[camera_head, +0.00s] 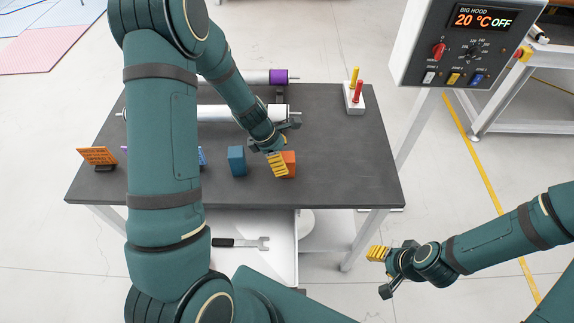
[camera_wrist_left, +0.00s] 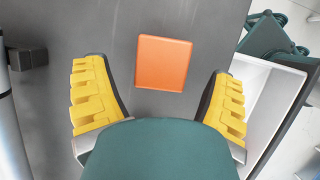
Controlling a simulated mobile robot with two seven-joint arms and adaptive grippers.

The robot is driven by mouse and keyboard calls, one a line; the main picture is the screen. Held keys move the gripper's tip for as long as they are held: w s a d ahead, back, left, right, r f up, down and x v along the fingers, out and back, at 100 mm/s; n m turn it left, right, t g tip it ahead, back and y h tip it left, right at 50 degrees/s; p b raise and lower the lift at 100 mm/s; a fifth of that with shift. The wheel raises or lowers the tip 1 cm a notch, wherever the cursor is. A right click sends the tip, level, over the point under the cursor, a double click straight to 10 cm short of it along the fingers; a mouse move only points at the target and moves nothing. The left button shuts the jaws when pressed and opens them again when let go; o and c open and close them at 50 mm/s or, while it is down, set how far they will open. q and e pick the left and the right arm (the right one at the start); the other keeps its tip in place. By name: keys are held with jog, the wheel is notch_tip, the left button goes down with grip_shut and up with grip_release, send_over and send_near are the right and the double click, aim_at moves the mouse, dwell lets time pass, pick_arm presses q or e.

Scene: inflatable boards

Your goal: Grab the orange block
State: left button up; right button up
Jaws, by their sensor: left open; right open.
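The orange block (camera_head: 290,161) stands on the dark table, partly hidden behind my left gripper in the head view. It also shows in the left wrist view (camera_wrist_left: 163,63) as an orange square between and just beyond the two yellow fingers. My left gripper (camera_head: 278,165) is open and empty, pointing down over the block; I cannot tell whether it touches it. In the left wrist view its fingers (camera_wrist_left: 158,95) are spread wide, with a gap on both sides of the block. My right gripper (camera_head: 378,270) is open and empty, off the table's front right side.
A blue block (camera_head: 236,161) stands left of the orange one. An orange angled piece (camera_head: 98,156) is at the table's left. Rollers (camera_head: 240,112) lie at the back. A white holder (camera_head: 354,99) with red and yellow pegs stands back right. The table's (camera_head: 350,180) right front is clear.

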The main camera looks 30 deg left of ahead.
pick_arm(q)
jog(key=x, duration=0.3)
jog(key=shift+w+d+f+b, duration=0.1)
jog(key=shift+d+f+b, duration=0.05)
jog(key=shift+b, duration=0.15)
jog(key=c, duration=1.4)
